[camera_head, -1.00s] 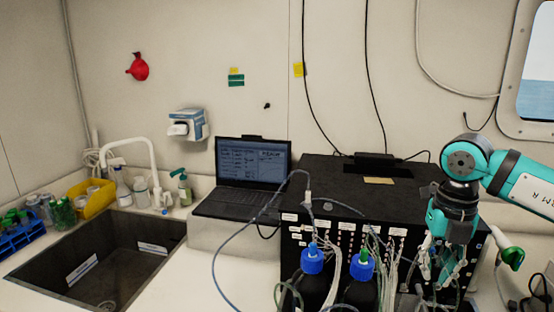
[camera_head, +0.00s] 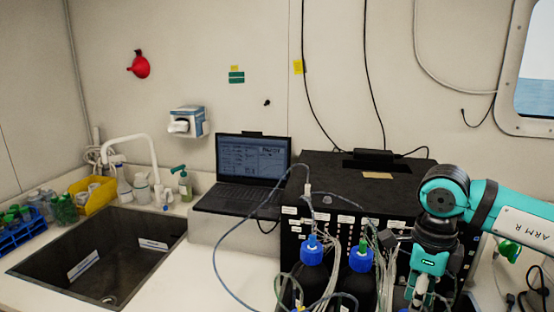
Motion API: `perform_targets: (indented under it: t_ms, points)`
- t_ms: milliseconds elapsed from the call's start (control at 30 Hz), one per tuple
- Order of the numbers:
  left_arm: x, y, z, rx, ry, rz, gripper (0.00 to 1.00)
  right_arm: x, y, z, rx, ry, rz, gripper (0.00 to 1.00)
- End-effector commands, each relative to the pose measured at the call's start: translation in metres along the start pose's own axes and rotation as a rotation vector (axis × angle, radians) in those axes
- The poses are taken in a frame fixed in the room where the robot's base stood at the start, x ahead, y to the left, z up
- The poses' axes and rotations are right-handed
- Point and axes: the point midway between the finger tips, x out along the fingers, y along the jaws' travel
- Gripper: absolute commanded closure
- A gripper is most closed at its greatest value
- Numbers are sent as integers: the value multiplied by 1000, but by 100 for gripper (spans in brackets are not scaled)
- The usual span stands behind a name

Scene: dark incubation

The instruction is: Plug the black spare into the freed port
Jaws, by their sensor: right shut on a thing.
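My right gripper (camera_head: 422,290) is low at the right, in front of the right part of the black box's front. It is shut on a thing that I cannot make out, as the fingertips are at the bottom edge. The black box (camera_head: 345,182) has a front panel with white labels, ports and many thin cables (camera_head: 335,262). My right arm covers the right side of that panel. I cannot pick out the black spare or the freed port. My left gripper is not in view.
Two bottles with blue caps (camera_head: 312,243) stand before the panel. A laptop (camera_head: 246,178) is left of the box. A sink (camera_head: 100,262), a yellow bin (camera_head: 92,196) and a blue rack (camera_head: 24,234) are at the left. A green object (camera_head: 509,250) and dark cables are at the right.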

Motion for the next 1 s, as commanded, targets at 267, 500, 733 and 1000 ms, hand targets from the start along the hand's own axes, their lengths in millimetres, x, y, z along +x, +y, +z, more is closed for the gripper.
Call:
perform_targets:
  t_ms: [267, 500, 733, 1000]
  points:
    - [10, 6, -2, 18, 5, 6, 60, 34, 30, 8, -749, 1, 0, 100]
    - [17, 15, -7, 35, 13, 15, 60, 59, 58, 13, -1395, -6, -1, 100]
    - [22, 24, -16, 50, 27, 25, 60, 76, 79, 16, -1901, -18, -8, 100]
    - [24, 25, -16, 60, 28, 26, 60, 83, 90, 17, -2148, -25, -17, 100]
